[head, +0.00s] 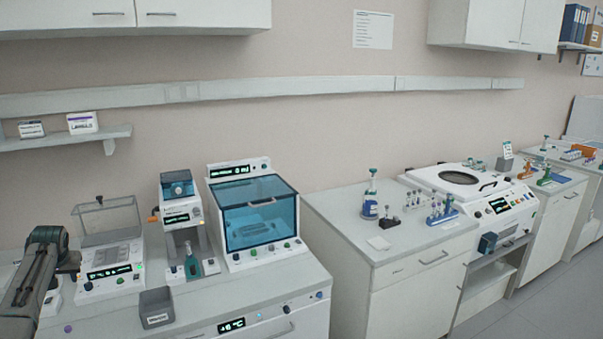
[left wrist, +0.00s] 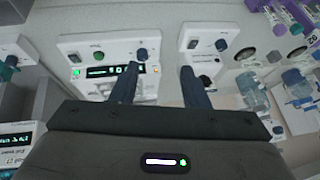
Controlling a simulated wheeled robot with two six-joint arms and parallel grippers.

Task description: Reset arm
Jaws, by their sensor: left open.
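My left arm (head: 38,270) comes in from the left edge of the head view, over the left end of the near bench. Its dark gripper (head: 68,265) is beside the white device with a raised clear lid; the fingertips are hard to make out there. In the left wrist view the two blue-grey fingers of the gripper (left wrist: 162,70) are spread apart with nothing between them. White instrument panels with knobs and a green-lit display (left wrist: 110,71) show beyond the fingers. My right gripper is not in view.
The lidded device (head: 112,255), a tall white device (head: 180,225) and a blue-windowed cabinet (head: 258,225) stand on the near bench. A grey box (head: 156,307) is at its front. Farther right are a blue tube rack (head: 442,217) and a centrifuge (head: 465,185).

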